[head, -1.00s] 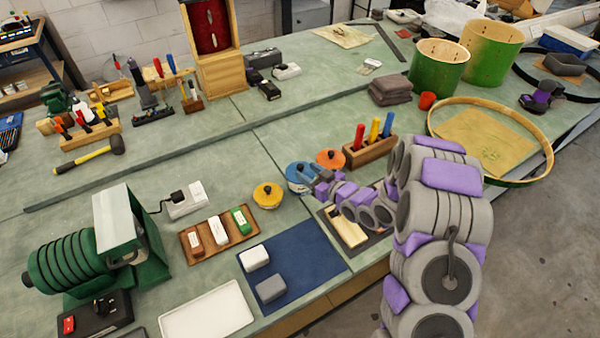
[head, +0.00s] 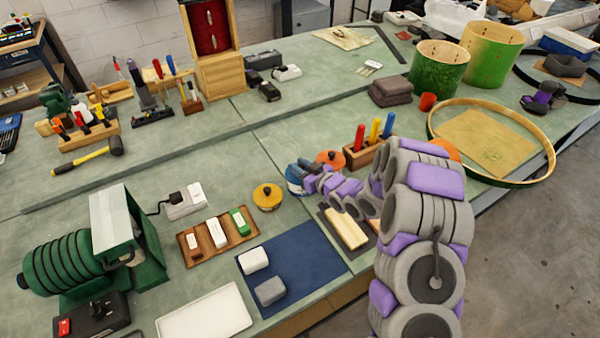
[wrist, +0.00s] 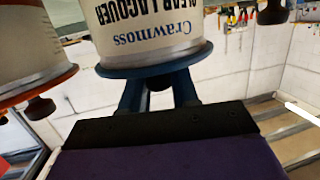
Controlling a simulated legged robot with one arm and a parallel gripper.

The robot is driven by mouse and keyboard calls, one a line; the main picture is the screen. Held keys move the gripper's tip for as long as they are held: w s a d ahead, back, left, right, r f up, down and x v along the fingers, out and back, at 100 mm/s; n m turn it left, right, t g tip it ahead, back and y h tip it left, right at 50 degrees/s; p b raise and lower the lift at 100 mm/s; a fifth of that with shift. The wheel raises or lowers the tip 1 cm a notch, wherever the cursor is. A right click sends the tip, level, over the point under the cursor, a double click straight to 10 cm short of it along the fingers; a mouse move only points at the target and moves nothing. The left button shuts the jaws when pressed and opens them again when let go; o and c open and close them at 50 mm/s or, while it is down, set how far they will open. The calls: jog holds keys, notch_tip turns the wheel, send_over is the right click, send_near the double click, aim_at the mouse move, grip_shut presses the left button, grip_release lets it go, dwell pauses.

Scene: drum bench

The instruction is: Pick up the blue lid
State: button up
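The blue lid (head: 291,174) sits on a white lacquer can beside the yellow and orange lids, and my gripper (head: 303,166) largely covers it in the head view. In the wrist view the picture is upside down; the blue lid (wrist: 150,71) is on the can marked "Crawmoss". The gripper looks open. Contact with the lid's top cannot be told.
An orange-lidded can (head: 329,158) stands close behind; its lid (wrist: 38,86) shows at the wrist view's left. A yellow-lidded can (head: 267,196) is to the left. A wooden block with colored handles (head: 366,152) stands to the right. A blue mat (head: 312,252) lies in front.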

grip_shut()
